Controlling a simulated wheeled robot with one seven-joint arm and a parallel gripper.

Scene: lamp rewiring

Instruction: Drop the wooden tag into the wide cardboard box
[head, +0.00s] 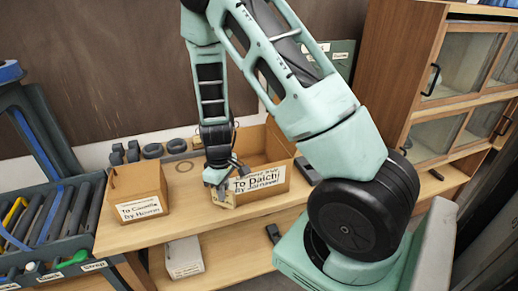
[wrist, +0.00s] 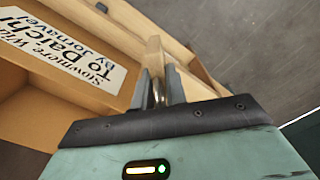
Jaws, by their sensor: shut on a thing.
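The wide cardboard box (head: 282,192) stands on the wooden bench, open at the top, with a white "To Daichi" label on its front. It also shows in the wrist view (wrist: 110,106). My gripper (head: 219,186) is at the box's front left corner in the head view. In the wrist view my gripper (wrist: 160,88) is shut on the wooden tag (wrist: 154,55), a pale tan strip standing up between the two fingers. The tag's lower end is hidden by the fingers. I cannot tell whether the tag is over the opening or in front of the wall.
A smaller labelled cardboard box (head: 138,191) stands to the left on the bench (head: 188,225). Black rings (head: 152,151) lie behind it. A tool rack (head: 45,215) is at far left, a glass-fronted cabinet (head: 440,80) at right. A white box (head: 184,257) sits on the lower shelf.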

